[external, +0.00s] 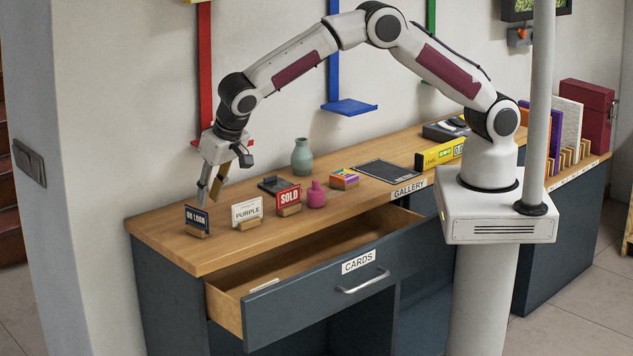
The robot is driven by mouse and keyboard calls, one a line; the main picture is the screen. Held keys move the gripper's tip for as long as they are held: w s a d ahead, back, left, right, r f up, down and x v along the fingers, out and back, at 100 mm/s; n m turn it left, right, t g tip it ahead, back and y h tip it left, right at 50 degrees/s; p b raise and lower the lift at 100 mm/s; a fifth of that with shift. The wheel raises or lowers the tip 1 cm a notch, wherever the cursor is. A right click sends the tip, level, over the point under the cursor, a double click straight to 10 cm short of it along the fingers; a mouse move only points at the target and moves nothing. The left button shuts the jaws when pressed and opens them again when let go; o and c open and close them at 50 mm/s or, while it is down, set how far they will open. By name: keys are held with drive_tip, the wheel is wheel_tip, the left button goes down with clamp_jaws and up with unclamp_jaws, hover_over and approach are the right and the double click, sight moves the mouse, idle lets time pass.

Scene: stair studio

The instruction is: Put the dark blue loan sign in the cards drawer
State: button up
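The dark blue ON LOAN sign (196,219) stands upright in a small wooden base at the left end of the wooden counter top. My gripper (208,194) points down just above and behind this sign. Its two fingers look apart, with nothing visible between them. I cannot tell whether a fingertip touches the sign. The CARDS drawer (318,295) is pulled out below the counter's front edge, with its label and metal handle on the dark front. Its wooden inside is partly visible, with a small white piece near the front left.
A white PURPLE sign (247,213), a red SOLD sign (288,198) and a pink vase (316,194) stand right of the blue sign. A green vase (302,157) and a dark flat object (273,185) are behind. The space above the drawer is clear.

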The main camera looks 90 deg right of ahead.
sight(202, 228)
drive_tip(key=shift+x, duration=1.3)
drive_tip(key=shift+f, duration=0.1)
drive_tip(key=shift+d+x, duration=0.15)
drive_tip(key=shift+x, duration=1.1)
drive_tip(key=shift+d+x, duration=0.15)
drive_tip(key=shift+x, duration=1.1)
drive_tip(key=shift+w, duration=0.15)
clamp_jaws()
